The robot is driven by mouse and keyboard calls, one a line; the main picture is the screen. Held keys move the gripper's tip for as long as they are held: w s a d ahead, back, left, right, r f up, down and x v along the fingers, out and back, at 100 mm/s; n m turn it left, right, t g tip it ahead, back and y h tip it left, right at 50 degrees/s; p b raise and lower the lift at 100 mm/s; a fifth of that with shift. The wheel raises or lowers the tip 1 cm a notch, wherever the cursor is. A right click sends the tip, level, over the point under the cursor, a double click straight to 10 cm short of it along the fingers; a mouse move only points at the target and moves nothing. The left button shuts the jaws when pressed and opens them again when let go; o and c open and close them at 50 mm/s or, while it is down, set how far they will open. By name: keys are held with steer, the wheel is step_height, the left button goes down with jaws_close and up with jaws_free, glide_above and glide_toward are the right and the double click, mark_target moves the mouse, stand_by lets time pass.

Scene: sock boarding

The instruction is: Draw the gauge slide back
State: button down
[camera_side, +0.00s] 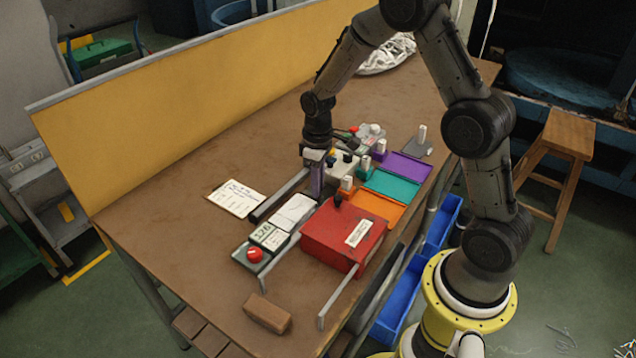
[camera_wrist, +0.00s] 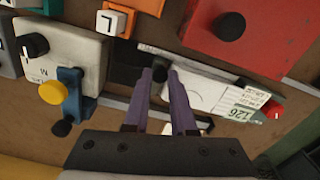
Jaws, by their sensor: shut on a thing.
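The sock gauge is a long flat fixture with a white, sock-like piece (camera_side: 294,211) on it. It has a display card (camera_side: 268,237) reading about 126 and a red button (camera_side: 254,254) at its near end. In the wrist view, the white piece (camera_wrist: 200,90), the card (camera_wrist: 243,100) and the red button (camera_wrist: 272,109) lie right of my fingers. My gripper (camera_wrist: 161,76) has purple fingers shut on a small black knob (camera_wrist: 158,73), apparently the slide's handle, at the far end of the gauge. In the side view my gripper (camera_side: 317,190) points down there; the knob is hidden.
A red box (camera_side: 330,245) stands beside the gauge. Orange (camera_side: 377,211), teal (camera_side: 392,185) and purple (camera_side: 408,166) trays lie beyond it. A dark bar (camera_side: 279,196) and a paper sheet (camera_side: 236,199) lie left. A brown block (camera_side: 267,312) sits at the front.

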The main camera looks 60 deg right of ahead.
steer(key=shift+d+r, duration=0.1)
steer(key=d, duration=0.4)
steer(key=c, duration=0.7)
jaws_free()
steer(key=shift+a, duration=0.1)
steer(key=shift+c, duration=0.2)
step_height(320, 180, up, 14)
